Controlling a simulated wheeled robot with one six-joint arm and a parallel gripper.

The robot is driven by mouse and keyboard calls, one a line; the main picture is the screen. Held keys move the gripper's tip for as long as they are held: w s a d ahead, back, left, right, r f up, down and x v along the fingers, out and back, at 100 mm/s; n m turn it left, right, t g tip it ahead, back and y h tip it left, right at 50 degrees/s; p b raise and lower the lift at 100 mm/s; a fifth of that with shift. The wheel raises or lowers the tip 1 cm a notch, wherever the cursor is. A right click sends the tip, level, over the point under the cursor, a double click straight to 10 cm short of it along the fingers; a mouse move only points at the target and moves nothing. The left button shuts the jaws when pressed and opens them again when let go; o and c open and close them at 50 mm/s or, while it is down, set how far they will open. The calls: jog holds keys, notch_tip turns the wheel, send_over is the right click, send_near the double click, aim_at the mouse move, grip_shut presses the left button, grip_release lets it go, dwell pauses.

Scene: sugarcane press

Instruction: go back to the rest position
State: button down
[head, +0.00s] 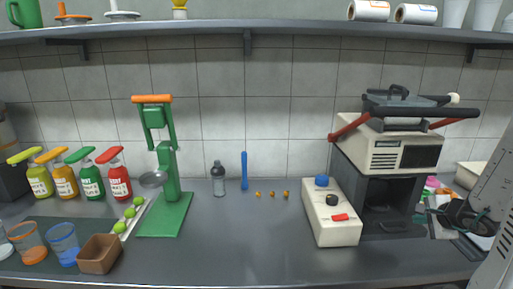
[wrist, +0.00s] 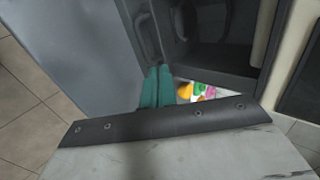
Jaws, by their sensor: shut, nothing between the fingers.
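My gripper (head: 424,218) is at the right of the counter in the head view, beside the dark housing of the press, with my arm coming in from the right edge. In the wrist view its two teal fingers (wrist: 156,86) lie side by side, shut with nothing between them. The press (head: 393,155) has a beige top, red side arms and a dark open bay below. Part of a dark housing (wrist: 222,25) shows behind the fingers in the wrist view.
A white control box (head: 331,228) with knobs stands left of the press. Colourful items (wrist: 200,91) lie near my fingertips in the wrist view. A green hand juicer (head: 166,195), bottles and cups fill the left. The middle front counter is clear. A shelf (head: 250,34) runs above.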

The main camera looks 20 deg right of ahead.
jog(key=s+a+r+n+g+y, duration=0.1)
jog(key=a+r+n+y, duration=0.15)
jog(key=a, duration=0.55)
jog(key=s+a+r+n+g+y, duration=0.1)
jog(key=a+r+n+g+y, duration=0.2)
jog(key=a, duration=0.5)
jog(key=s+a+r+n+y, duration=0.15)
jog(key=a+n, duration=0.25)
jog(key=a, duration=0.4)
jog(key=s+a+r+n+g+h, duration=0.2)
jog(key=s+a+r+n, duration=0.2)
jog(key=s+a+n, duration=0.1)
jog(key=s+a+r+n+g+h, duration=0.1)
jog(key=s+a+r+n, duration=0.3)
jog(key=s, duration=0.5)
jog(key=a+n+h, duration=0.1)
jog(key=a+n, duration=0.1)
jog(key=a, duration=0.1)
jog(key=shift+r+g+h, duration=0.25)
jog(key=shift+g+h, duration=0.15)
